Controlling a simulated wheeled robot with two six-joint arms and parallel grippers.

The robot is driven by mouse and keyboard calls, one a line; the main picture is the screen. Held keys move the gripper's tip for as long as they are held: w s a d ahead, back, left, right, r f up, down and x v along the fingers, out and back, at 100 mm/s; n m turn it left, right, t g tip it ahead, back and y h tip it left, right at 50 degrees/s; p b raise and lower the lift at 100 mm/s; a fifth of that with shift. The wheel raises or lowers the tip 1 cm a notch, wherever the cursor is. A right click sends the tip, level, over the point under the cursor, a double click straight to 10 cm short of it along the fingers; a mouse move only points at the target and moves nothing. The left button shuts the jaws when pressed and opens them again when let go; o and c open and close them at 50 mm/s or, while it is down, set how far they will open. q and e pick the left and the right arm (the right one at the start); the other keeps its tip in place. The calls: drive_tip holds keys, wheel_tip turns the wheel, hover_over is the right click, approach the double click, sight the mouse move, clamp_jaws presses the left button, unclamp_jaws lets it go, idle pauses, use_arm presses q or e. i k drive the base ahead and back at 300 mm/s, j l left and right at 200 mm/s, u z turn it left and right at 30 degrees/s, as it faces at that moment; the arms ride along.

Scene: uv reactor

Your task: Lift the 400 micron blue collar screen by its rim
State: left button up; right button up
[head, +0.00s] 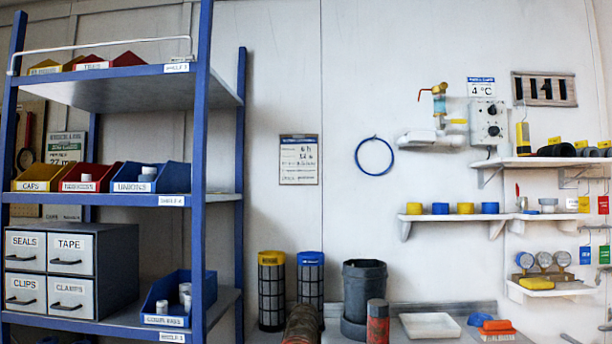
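A screen with a blue collar (311,259) and a dark mesh body stands upright at the back of the bench, near the middle of the head view. Small markings on its collar are too small to read, so I cannot confirm 400 micron. A similar screen with a yellow collar (271,258) stands just to its left, with a small gap. The blue one's lower end is partly hidden by a brown rounded object in front. Neither of my grippers is in view, and nothing touches the blue collar.
The brown rounded object (302,324) and a red cylinder (377,326) stand in front. A dark grey canister (364,290) is right of the blue screen, then a white tray (430,326). A blue-framed shelf rack (203,150) rises at the left.

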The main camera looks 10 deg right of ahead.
sight(311, 278)
drive_tip(key=i+l, duration=0.85)
drive_tip(key=l+z, duration=0.05)
drive_tip(key=l, duration=0.05)
